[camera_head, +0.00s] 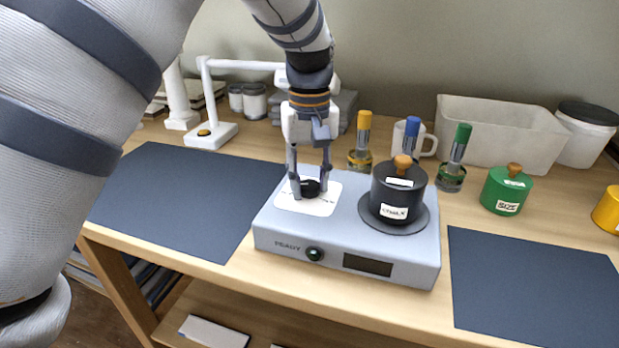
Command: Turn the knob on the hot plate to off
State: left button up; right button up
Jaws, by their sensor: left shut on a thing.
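The grey hot plate (330,228) stands near the middle of the table's front edge. Its black knob (309,187) sits on a white label plate (318,206) on the top, at the left. My left gripper (310,191) points straight down, with its fingers closed around the knob. The fingers and the knob's small size hide its pointer and most label marks. A black lidded pot (395,195) marked with a white label stands on the round dark plate (411,226) at the right of the top. My right gripper is not in view.
Bottles with yellow (364,120), blue (411,126) and green (462,136) tops stand behind the hot plate, near a white mug (427,146). A green pot (507,188) stands to the right. Dark mats (190,195) (540,290) lie clear on both sides. A white lamp (210,135) stands back left.

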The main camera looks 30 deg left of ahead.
aim_at(309, 185)
pick_arm(q)
jog(key=o, duration=1.1)
jog(key=shift+o, duration=0.2)
notch_tip(309, 185, up, 12)
